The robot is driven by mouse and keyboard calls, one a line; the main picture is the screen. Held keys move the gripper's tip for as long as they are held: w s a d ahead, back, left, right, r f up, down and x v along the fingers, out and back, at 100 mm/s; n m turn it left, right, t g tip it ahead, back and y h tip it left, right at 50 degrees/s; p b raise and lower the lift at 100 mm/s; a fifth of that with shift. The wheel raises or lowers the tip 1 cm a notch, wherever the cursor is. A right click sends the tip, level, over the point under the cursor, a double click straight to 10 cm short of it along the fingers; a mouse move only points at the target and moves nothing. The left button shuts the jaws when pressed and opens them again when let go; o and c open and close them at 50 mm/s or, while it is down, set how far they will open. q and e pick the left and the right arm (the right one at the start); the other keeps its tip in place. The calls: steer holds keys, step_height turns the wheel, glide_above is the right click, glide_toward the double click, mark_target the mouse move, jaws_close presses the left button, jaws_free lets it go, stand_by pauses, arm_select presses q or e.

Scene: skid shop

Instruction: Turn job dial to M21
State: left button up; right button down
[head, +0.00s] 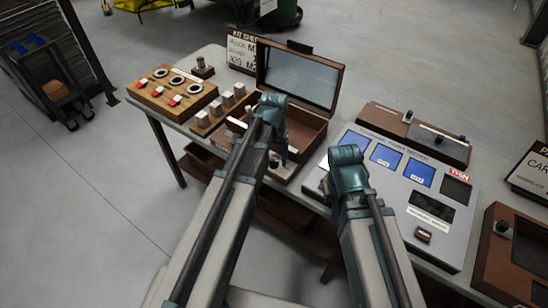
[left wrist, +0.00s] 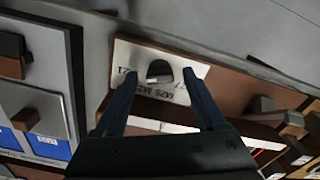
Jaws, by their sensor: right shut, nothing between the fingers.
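The job dial (left wrist: 160,71) is a dark rounded knob on a white plate (left wrist: 152,50) in the left wrist view. Printed marks, upside down and including what reads as M25, lie around it; I cannot tell its exact setting. My left gripper (left wrist: 160,78) is open, with one finger on each side of the knob in the picture. I cannot tell whether either finger touches it. In the head view my left arm reaches over the front of the open brown case, hiding the dial area. My right arm stands over the grey meter panel; its gripper is hidden behind the arm.
The open brown case (head: 325,93) stands mid-table with its lid up. A wooden board (head: 150,93) with rings and red tabs is at left, beside several metal blocks (head: 228,99). The grey meter panel (head: 395,197) and a brown box (head: 500,268) are at right.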

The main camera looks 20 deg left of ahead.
mark_target(275, 161)
arm_select(q)
steer(key=shift+r, duration=0.1)
step_height(275, 161, up, 14)
steer(key=p, duration=1.4)
steer(key=shift+f, duration=0.2)
steer(key=s+d+m, duration=0.2)
steer(key=s+d, duration=0.3)
steer(key=s, duration=0.2)
steer(key=s+d+m+y+b, duration=0.1)
steer(key=s+d+m, duration=0.1)
steer(key=s+d, duration=0.3)
steer(key=s+f, duration=0.1)
steer(key=s, duration=0.1)
steer(key=shift+s, duration=0.35)
